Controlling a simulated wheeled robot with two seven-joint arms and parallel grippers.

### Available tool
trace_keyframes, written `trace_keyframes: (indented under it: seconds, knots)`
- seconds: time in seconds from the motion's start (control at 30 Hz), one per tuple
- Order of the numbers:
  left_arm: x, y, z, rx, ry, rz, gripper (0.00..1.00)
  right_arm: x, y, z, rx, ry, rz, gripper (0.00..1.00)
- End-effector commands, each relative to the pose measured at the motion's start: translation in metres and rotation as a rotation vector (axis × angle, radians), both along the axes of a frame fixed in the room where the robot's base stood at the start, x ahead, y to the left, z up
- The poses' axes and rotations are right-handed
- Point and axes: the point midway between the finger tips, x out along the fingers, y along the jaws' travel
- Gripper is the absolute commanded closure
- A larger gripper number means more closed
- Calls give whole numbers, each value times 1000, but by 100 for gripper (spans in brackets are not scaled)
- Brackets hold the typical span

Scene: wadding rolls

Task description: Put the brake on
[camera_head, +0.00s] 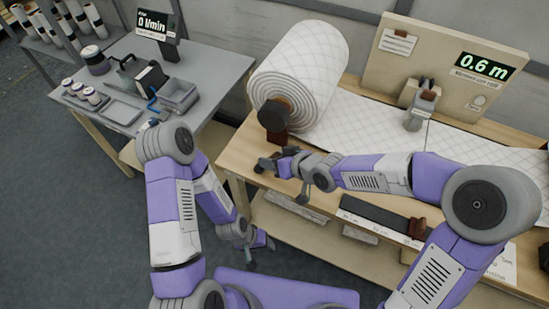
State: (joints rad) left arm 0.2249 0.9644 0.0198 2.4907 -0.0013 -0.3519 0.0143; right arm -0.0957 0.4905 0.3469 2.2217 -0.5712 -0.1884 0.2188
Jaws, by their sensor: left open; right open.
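The large white quilted wadding roll (305,68) lies on the wooden table, its dark round hub (273,114) facing me. A reddish-brown block (280,137) stands just below the hub; I cannot tell whether it is the brake. My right gripper (268,163) is open at the table's left front edge, just below and in front of that block. It partly covers the table there, and I see nothing held in it. My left gripper (259,252) is open and hangs low in front of the table, apart from the roll.
A wadding sheet (370,126) runs right from the roll under a grey device (422,106). A panel reads 0.6 m (484,66). A dark bar (375,214) lies along the table front. A grey side table (205,65) holds trays and jars.

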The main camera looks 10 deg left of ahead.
Motion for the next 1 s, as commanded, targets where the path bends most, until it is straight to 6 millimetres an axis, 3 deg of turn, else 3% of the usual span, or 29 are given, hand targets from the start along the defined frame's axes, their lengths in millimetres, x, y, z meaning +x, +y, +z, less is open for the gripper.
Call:
trace_keyframes:
  seconds: [0.5, 1.0]
  knots:
    - [0, 0, 37, 0, 0, 0, 40, -27, -44, 40, 0, 1, -3, 47]
    - [0, 0, 42, 0, 0, 0, 40, -33, -51, 44, 0, 0, 0, 47]
